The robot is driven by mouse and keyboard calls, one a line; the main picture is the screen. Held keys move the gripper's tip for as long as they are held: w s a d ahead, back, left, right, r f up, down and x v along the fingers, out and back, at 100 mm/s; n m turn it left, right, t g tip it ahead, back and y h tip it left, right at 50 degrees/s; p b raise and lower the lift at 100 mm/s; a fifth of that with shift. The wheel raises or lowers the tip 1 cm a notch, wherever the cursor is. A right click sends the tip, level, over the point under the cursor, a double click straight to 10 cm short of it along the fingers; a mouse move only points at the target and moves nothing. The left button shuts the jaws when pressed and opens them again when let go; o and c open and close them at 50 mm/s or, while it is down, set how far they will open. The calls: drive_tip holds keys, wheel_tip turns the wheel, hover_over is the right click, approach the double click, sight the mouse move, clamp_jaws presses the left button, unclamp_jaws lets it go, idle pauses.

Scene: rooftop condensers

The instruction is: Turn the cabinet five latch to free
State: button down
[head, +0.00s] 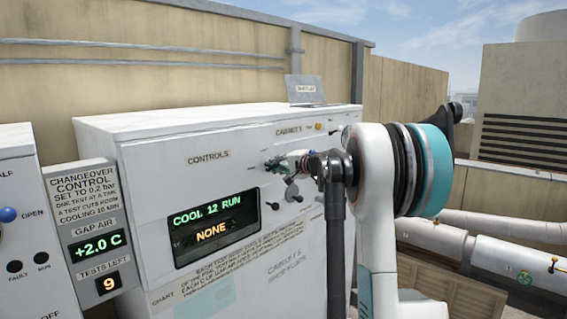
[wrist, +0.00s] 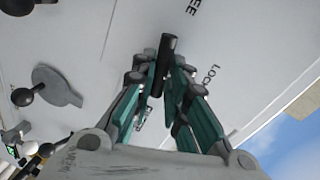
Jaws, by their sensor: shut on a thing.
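The cabinet five latch shows in the wrist view as a dark bar handle (wrist: 167,52) on a white panel. Its upper end leans slightly right, below and left of lettering ending in "EE" (wrist: 189,11). A partly covered "LOCK" label (wrist: 211,76) lies to its right. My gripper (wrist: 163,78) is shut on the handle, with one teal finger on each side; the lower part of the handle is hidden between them. In the head view my gripper (head: 284,166) is against the white cabinet (head: 150,140) under its "CABINET 5" label, and the latch cannot be made out there.
A grey knob with a black ball end (wrist: 60,85) sits left of my gripper. A display (head: 216,228) reads "COOL 12 RUN" and "NONE". A changeover panel (head: 88,220) shows +2.0 C and 9 tests left. Pipes (head: 500,250) and a slatted unit stand at right.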

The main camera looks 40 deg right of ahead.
drive_tip(key=shift+a+f+m+y, duration=0.1)
drive_tip(key=shift+f+m+y, duration=0.25)
drive_tip(key=shift+m, duration=0.55)
drive_tip(key=c, duration=1.9)
unclamp_jaws()
drive_tip(key=shift+o, duration=1.2)
drive_tip(key=shift+w+a, duration=0.25)
drive_tip(key=shift+s+d+r, duration=0.1)
drive_tip(key=shift+s+d, duration=0.15)
drive_tip(key=a+v, duration=0.1)
drive_tip(key=v, duration=1)
drive_tip(key=shift+s+d+r, duration=0.2)
drive_tip(key=shift+s+d, duration=0.15)
drive_tip(key=shift+s, duration=0.05)
